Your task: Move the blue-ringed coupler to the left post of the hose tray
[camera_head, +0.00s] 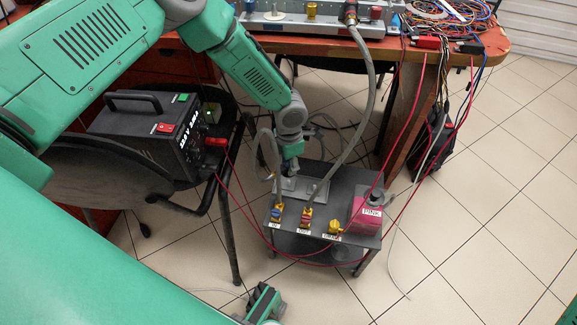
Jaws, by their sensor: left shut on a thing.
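My left gripper (290,172) reaches down over the back left of the low grey cart and is shut on the end piece of a grey hose (256,150). I take this to be the blue-ringed coupler; the jaws hide its ring. It is low over the left part of the pale hose tray (318,190); I cannot tell whether it touches the left post, which is hidden. The hose loops beside the gripper down to a blue-marked port (277,213) on the cart's front edge. My right gripper is not clearly in view.
The cart (350,183) also has a red-marked port (305,219) with a second hose (364,125), a yellow port (333,227) and a pink container (366,214). A black chair (95,185) holds a power unit (150,130). Red cables hang around the cart.

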